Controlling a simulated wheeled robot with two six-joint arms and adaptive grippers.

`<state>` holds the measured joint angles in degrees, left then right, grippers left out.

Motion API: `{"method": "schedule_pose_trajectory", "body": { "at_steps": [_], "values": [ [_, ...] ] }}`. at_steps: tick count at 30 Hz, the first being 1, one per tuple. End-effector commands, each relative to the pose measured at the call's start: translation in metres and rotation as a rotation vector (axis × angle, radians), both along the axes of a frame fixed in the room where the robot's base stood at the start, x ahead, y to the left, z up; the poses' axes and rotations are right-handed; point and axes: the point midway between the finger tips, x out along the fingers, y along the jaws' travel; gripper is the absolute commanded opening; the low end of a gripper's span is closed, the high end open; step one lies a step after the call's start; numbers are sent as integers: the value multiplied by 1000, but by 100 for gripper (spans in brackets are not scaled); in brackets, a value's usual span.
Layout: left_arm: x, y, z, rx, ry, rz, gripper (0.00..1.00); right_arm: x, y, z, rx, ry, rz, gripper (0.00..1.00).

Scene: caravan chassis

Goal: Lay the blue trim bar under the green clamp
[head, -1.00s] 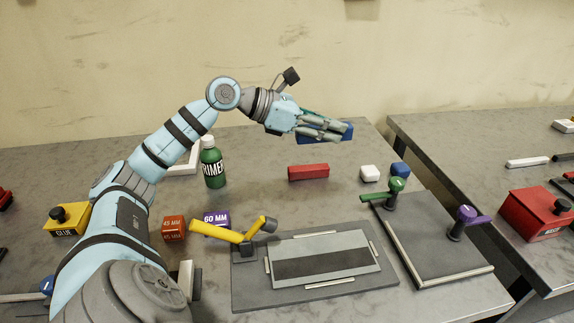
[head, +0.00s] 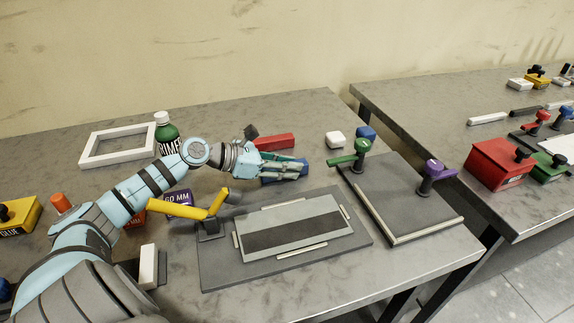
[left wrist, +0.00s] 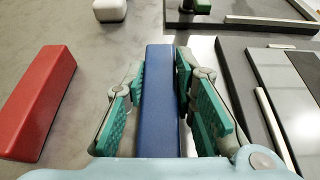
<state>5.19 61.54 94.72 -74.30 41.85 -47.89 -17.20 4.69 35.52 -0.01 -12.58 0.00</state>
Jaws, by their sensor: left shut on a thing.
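The blue trim bar (left wrist: 160,105) lies lengthwise between the green-padded fingers of my left gripper (left wrist: 162,88). In the head view my left gripper (head: 297,170) is shut on the bar and largely hides it; it is low over the table, behind the grey jig plate. The green clamp (head: 362,149) stands at the back left corner of a dark board (head: 407,185), to the right of the gripper. Its green lever points left. I cannot tell whether the bar touches the table. My right gripper is not in view.
A red bar (head: 274,142) lies just behind the gripper. A white block (head: 335,140) and a blue block (head: 366,133) stand behind the green clamp. A purple clamp (head: 432,172) stands on the board's right side. A yellow-handled clamp (head: 205,213) stands at the jig's left.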

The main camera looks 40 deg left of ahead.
Motion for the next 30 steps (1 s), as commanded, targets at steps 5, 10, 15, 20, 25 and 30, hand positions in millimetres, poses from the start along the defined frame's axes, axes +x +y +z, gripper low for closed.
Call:
{"method": "schedule_pose_trajectory", "body": {
  "at_steps": [5,10,15,20,25,30],
  "values": [
    [0,0,-3,0,0,0,29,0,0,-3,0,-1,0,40],
    [0,0,-2,0,0,0,45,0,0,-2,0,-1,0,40],
    [0,0,-2,0,0,0,45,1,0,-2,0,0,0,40],
    [-1,1,2,1,0,0,45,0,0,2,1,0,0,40],
    [-17,12,9,7,5,-1,45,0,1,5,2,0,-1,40],
    [-35,22,24,1,7,-3,45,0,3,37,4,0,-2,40]
  ]
}}
